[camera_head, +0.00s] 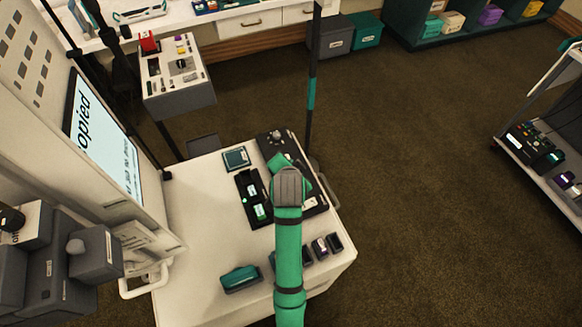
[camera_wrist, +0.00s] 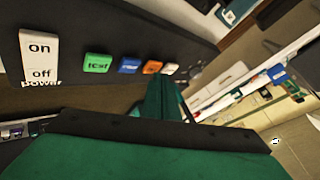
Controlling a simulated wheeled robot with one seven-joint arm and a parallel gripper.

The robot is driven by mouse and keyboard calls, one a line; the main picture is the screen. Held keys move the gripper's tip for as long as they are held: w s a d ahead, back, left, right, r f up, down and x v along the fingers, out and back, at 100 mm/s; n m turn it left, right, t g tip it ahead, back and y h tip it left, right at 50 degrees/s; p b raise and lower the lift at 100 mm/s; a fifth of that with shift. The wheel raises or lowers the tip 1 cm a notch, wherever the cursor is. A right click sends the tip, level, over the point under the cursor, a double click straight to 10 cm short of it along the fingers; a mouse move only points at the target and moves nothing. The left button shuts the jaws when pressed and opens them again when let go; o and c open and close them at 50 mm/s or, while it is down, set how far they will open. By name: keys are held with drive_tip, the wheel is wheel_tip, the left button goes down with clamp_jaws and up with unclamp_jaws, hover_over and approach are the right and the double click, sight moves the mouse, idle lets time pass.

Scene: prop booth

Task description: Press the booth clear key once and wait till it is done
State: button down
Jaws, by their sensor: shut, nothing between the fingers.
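A dark key panel (camera_wrist: 120,50) fills the upper left of the wrist view. It carries a white on/off power switch (camera_wrist: 41,58), a green key (camera_wrist: 98,63), a blue key (camera_wrist: 130,65), an orange key (camera_wrist: 152,67) and a white key (camera_wrist: 170,69). The small labels are too blurred for me to tell which is the clear key. My gripper (camera_wrist: 160,82) is shut and empty, its teal fingers pointing just below the orange and white keys. I cannot tell if it touches. In the head view, my arm hides much of the dark equipment under it.
A white table (camera_head: 195,205) holds black trays, a teal box (camera_head: 240,278) and small dark blocks. A screen (camera_head: 100,145) at left shows text ending "opied". A dark pole (camera_head: 311,95) stands behind the table. Open floor lies to the right, before a cart (camera_head: 545,170).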

drive_tip(key=shift+f, duration=0.35)
idle(0.9)
drive_tip(key=shift+r, duration=0.8)
drive_tip(key=shift+r, duration=2.5)
